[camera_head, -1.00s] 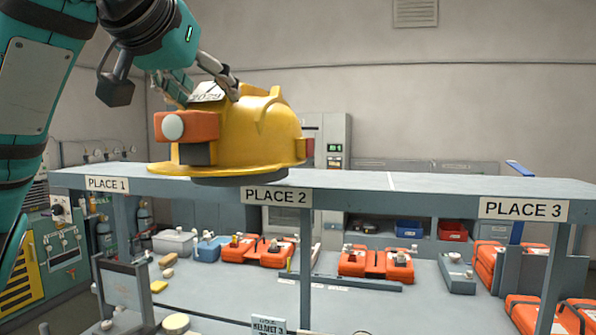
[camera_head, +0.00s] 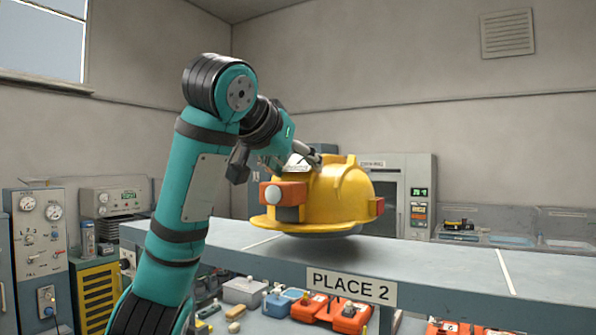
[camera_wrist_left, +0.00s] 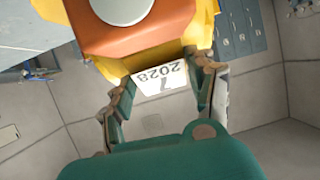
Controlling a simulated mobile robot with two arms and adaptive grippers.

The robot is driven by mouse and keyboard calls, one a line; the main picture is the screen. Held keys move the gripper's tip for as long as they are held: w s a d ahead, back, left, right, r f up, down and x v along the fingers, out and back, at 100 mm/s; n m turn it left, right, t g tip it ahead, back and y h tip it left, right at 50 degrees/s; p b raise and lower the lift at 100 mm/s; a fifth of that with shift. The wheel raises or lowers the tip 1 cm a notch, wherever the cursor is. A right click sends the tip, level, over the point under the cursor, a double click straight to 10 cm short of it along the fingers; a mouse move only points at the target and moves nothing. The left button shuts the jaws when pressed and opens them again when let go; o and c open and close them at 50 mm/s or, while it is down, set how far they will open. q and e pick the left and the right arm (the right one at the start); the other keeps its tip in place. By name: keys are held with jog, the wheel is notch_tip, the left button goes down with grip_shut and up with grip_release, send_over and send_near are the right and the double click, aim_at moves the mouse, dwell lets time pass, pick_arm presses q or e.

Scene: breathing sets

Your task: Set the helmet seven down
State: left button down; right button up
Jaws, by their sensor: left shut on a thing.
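Helmet seven (camera_head: 335,200) is a yellow hard hat with an orange and silver lamp block on its front. It is upright over the grey shelf top (camera_head: 430,262), behind the PLACE 2 sign (camera_head: 350,287). Its underside is very close to the shelf; I cannot tell whether it touches. My left gripper (camera_head: 303,160) is shut on the helmet near its white tag. In the left wrist view the fingers (camera_wrist_left: 166,74) are on either side of the tag (camera_wrist_left: 160,79), which reads 7 and 2028. My right gripper is not in view.
The shelf top is clear to the right of the helmet, where a white dividing line (camera_head: 506,270) crosses it. Orange cases (camera_head: 343,314) and a grey bin (camera_head: 244,291) sit below the shelf. A cabinet with a green display (camera_head: 405,190) stands behind.

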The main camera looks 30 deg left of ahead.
aim_at(295, 162)
pick_arm(q)
jog(key=shift+w+a+r, duration=0.15)
jog(key=shift+w+a, duration=0.45)
jog(key=shift+w, duration=0.25)
jog(key=shift+w+a+p, duration=0.1)
jog(key=shift+a+p, duration=0.05)
jog(key=shift+p, duration=0.15)
jog(key=shift+w+a+p, duration=0.2)
jog(key=shift+w+p, duration=0.1)
jog(key=shift+w, duration=0.15)
jog(key=shift+w+f, duration=0.2)
jog(key=shift+f, duration=1.2)
jog(key=shift+s+f+p, duration=0.1)
jog(key=shift+f+p, duration=0.2)
jog(key=shift+f, duration=0.15)
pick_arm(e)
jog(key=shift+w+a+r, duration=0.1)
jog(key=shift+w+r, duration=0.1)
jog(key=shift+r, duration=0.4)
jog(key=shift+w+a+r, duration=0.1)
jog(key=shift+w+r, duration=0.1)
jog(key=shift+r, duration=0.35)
pick_arm(q)
jog(key=shift+c, duration=2)
grip_release()
jog(key=shift+f, duration=0.1)
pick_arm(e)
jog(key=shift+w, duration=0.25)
